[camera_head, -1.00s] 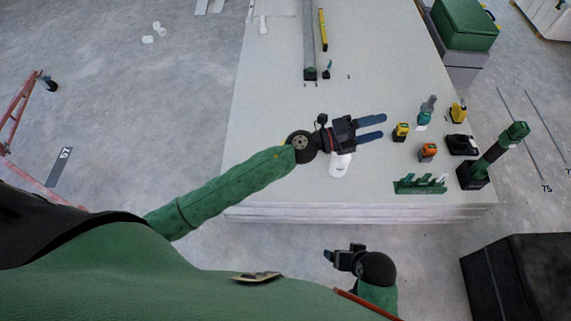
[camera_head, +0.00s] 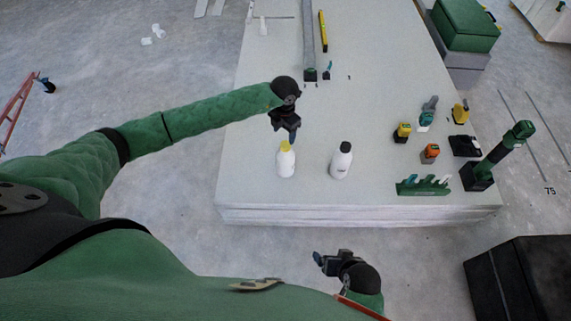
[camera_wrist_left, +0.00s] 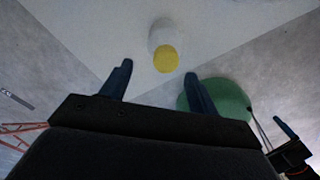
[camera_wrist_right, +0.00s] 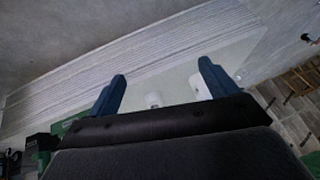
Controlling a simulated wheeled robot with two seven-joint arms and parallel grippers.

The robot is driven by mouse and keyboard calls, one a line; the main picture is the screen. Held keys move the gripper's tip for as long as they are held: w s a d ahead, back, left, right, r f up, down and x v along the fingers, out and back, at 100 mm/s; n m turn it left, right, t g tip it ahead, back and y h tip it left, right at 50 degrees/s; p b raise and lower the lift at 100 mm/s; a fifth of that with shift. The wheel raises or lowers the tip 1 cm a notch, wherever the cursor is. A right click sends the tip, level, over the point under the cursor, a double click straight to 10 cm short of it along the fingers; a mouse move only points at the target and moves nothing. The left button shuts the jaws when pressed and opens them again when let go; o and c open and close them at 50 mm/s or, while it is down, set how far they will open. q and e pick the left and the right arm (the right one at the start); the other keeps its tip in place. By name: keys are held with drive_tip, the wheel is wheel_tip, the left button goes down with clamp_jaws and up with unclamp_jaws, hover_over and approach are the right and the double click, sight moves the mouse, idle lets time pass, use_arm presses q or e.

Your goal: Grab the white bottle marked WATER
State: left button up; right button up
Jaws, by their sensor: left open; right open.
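Two white bottles stand upright near the front edge of the white panel stack. One has a yellow cap (camera_head: 286,163); it also shows in the left wrist view (camera_wrist_left: 163,42), ahead of and between the fingers. The other has a black cap (camera_head: 341,164) and stands to its right. Their labels are too small to read, so I cannot tell which is marked WATER. My left gripper (camera_head: 289,138) is open and empty, just beyond the yellow-capped bottle and pointing down towards it. My right gripper (camera_head: 318,262) is open and empty, low in front of the stack.
The panel stack (camera_head: 262,200) has a bare middle. To the right are a yellow tool (camera_head: 402,132), an orange tool (camera_head: 429,153), a green rack (camera_head: 423,188) and a tall green tool (camera_head: 508,145). A black box (camera_head: 520,285) stands at the front right.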

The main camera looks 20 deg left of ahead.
sight(285, 144)
use_arm(q)
drive_tip(key=shift+f, duration=0.85)
drive_tip(key=f, duration=0.2)
drive_tip(key=f+p, duration=0.1)
drive_tip(key=shift+s+d+f, duration=0.35)
drive_tip(key=shift+f, duration=0.8)
use_arm(e)
drive_tip(key=r, duration=0.5)
drive_tip(key=shift+s+d+r, duration=0.2)
drive_tip(key=shift+s+r, duration=0.05)
drive_tip(key=shift+s, duration=0.05)
use_arm(q)
clamp_jaws()
